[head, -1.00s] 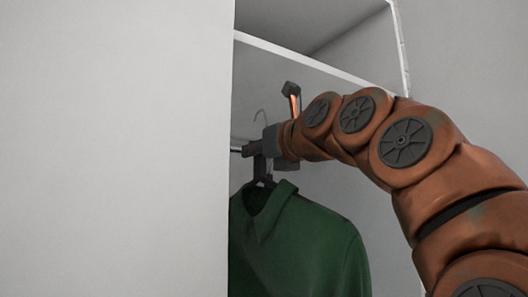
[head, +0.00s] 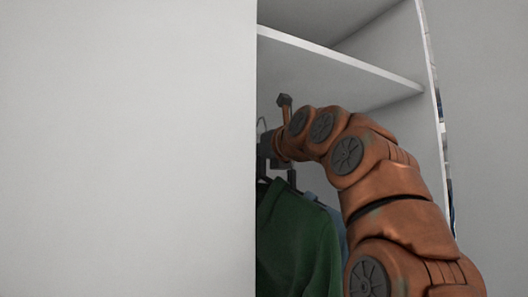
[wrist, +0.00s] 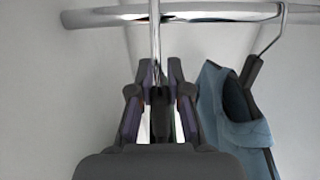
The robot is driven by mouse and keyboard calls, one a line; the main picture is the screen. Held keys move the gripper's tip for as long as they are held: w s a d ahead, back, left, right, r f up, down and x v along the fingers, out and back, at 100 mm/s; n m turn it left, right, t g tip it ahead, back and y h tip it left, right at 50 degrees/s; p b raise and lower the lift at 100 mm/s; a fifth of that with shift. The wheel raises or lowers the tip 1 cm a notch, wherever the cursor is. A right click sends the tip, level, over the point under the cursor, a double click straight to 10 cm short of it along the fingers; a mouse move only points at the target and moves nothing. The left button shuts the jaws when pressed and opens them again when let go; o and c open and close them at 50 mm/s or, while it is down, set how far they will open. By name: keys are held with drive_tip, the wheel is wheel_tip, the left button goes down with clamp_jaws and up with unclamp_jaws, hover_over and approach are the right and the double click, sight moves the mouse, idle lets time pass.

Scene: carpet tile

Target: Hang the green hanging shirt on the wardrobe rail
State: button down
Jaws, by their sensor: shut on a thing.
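The green shirt (head: 300,240) hangs from its dark hanger below my gripper (head: 267,149), inside the wardrobe. The white side panel hides its left part. In the wrist view my gripper (wrist: 158,80) is shut on the hanger, whose metal hook (wrist: 155,35) rises upright between the fingers. The hook crosses in front of the chrome rail (wrist: 215,13) and leaves the top of the picture. I cannot tell whether its bend is over the rail or touching it. The shirt itself barely shows in the wrist view.
A blue garment (wrist: 240,125) hangs on the rail just right of my gripper; it also shows behind the green shirt (head: 336,222). The white side panel (head: 130,150) stands close on the left. A shelf (head: 340,60) lies above my arm. The rail left of the hook looks free.

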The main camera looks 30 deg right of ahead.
sight(264, 161)
drive_tip(key=w, duration=0.4)
drive_tip(key=shift+w+r, duration=0.1)
drive_tip(key=shift+w, duration=0.05)
drive_tip(key=shift+w+p, duration=1.15)
drive_tip(key=shift+w, duration=1.7)
drive_tip(key=shift+s+f+b, duration=0.1)
drive_tip(key=shift+f+b, duration=0.8)
drive_tip(key=shift+f, duration=0.05)
drive_tip(key=shift+f, duration=0.2)
drive_tip(key=c, duration=1)
unclamp_jaws()
drive_tip(key=shift+c, duration=0.2)
drive_tip(key=shift+s, duration=0.1)
drive_tip(key=shift+s+f, duration=0.1)
drive_tip(key=shift+s, duration=5.75)
